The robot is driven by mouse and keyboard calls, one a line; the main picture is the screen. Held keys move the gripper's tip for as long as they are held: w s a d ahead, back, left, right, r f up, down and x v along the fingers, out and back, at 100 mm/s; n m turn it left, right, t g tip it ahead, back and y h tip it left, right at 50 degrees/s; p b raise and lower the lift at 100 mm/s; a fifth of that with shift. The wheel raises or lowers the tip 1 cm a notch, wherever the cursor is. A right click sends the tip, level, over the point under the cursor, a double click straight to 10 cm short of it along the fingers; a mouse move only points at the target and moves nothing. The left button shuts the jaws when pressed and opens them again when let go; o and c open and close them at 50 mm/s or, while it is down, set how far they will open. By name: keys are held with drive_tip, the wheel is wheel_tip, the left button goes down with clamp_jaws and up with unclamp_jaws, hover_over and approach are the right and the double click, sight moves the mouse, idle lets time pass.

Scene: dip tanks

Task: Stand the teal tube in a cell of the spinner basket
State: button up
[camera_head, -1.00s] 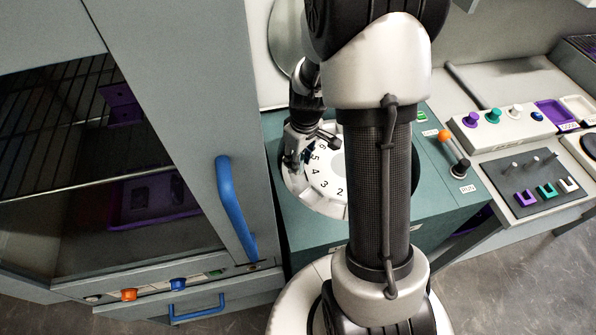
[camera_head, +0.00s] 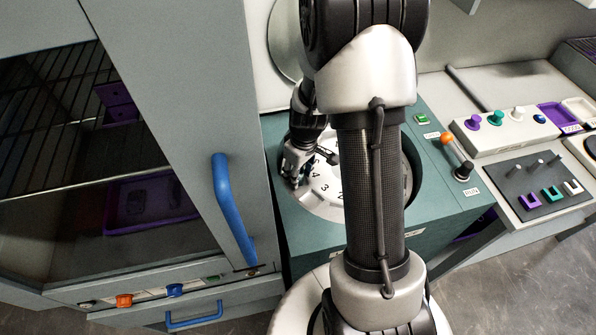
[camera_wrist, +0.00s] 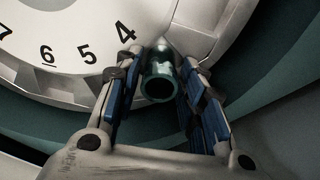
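The teal tube (camera_wrist: 159,87) shows in the wrist view with its open mouth toward the camera, over the rim of the white numbered spinner basket (camera_wrist: 84,22), beside the number 4. My gripper (camera_wrist: 162,62) has its blue-padded fingers on either side of the tube, with narrow gaps visible between fingers and tube, so it looks open around it. The tube's lower end is hidden, so how deep it sits in a cell is unclear. In the head view my gripper (camera_head: 303,168) is at the left rim of the basket (camera_head: 325,207); the tube cannot be made out there.
The basket sits in a round well of a teal cabinet (camera_head: 440,205). An orange-knobbed lever (camera_head: 455,155) stands on its right. A grey cabinet with a blue handle (camera_head: 233,210) is close on the left. A bench with knobs and small racks (camera_head: 540,185) lies right.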

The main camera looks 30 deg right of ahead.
sight(302, 174)
drive_tip(key=shift+o, duration=1)
wheel_tip(302, 174, up, 12)
drive_tip(key=s+p, duration=0.1)
drive_tip(key=p, duration=0.3)
drive_tip(key=shift+s+d, duration=0.2)
drive_tip(key=shift+d, duration=0.05)
drive_tip(key=shift+r, duration=0.1)
